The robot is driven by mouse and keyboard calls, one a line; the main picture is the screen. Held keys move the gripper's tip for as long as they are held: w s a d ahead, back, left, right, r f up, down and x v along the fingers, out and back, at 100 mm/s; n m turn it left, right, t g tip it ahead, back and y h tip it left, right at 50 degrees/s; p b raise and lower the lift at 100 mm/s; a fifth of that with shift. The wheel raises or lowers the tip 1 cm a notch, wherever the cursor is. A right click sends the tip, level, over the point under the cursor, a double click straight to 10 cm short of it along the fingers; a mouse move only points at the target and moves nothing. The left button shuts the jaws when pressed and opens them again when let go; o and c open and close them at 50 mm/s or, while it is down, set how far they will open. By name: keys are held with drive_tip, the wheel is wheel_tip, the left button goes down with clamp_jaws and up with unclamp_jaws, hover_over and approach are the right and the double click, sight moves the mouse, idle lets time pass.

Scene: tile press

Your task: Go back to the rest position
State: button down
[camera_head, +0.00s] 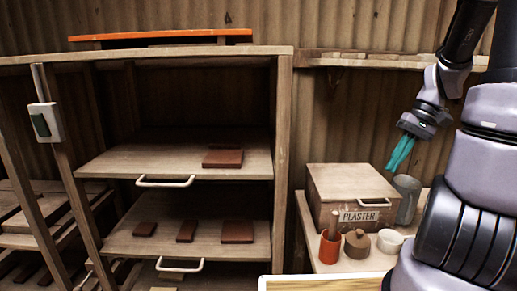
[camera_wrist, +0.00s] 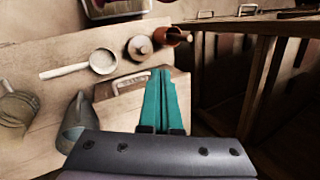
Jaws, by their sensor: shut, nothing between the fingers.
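My gripper (camera_head: 400,152) has teal fingers and hangs at the right of the head view, in the air above the right side of the plaster box. In the wrist view my gripper (camera_wrist: 161,75) points away from the camera with its fingers together and nothing between them. My arm runs down the right edge of the head view and hides part of the bench there.
To the left, a shelf rack (camera_head: 283,150) holds several tiles on pulled-out boards.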

drive_tip(key=s+a+r+t+h, duration=0.1)
drive_tip(key=s+a+r+t, duration=0.2)
drive_tip(key=r, duration=0.5)
drive_tip(key=s+a+r+m+t+h, duration=0.1)
drive_tip(key=s+a+r+t+h, duration=0.1)
drive_tip(key=a+r+t, duration=0.3)
wheel_tip(320, 180, up, 4)
drive_tip(key=shift+s+a+r+m, duration=0.25)
drive_tip(key=shift+s+a, duration=0.35)
drive_tip(key=shift+a, duration=0.55)
